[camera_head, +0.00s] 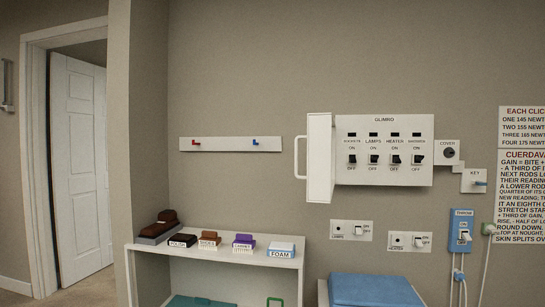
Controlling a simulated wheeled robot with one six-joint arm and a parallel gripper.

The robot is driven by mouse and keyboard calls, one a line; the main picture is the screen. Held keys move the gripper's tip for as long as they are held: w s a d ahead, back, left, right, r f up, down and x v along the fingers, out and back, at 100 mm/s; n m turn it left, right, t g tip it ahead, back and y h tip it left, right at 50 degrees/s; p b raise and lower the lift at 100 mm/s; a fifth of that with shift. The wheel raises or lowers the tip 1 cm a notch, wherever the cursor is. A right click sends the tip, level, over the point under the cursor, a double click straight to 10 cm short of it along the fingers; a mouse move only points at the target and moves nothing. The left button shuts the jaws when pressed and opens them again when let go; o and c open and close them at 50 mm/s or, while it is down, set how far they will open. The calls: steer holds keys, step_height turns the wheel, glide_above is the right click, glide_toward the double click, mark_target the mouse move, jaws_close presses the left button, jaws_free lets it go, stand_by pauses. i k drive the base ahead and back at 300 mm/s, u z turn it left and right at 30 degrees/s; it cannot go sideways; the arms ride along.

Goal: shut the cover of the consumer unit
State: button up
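The consumer unit (384,150) is a white box on the wall, right of the middle, labelled OLIMBO or similar. It has a row of several black switches with ON and OFF marks. Its white cover (319,158) is hinged at the unit's left side and stands open, jutting out from the wall. A white loop handle (299,157) is on the cover's left side. A small plate marked COVER (448,152) with a round dark knob is just right of the unit. My gripper is not in view.
Below are LAMPS (351,231) and HEATER (409,242) switch plates, a white shelf (215,256) with labelled brushes, and a blue-topped box (372,290). A KEY plate (474,181), a blue THRONE switch (462,232) and text posters (521,190) are at right. A door (82,160) stands at left.

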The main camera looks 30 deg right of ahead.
mark_target(321, 136)
steer(key=u, duration=0.45)
steer(key=i, duration=1.5)
steer(key=z, duration=0.7)
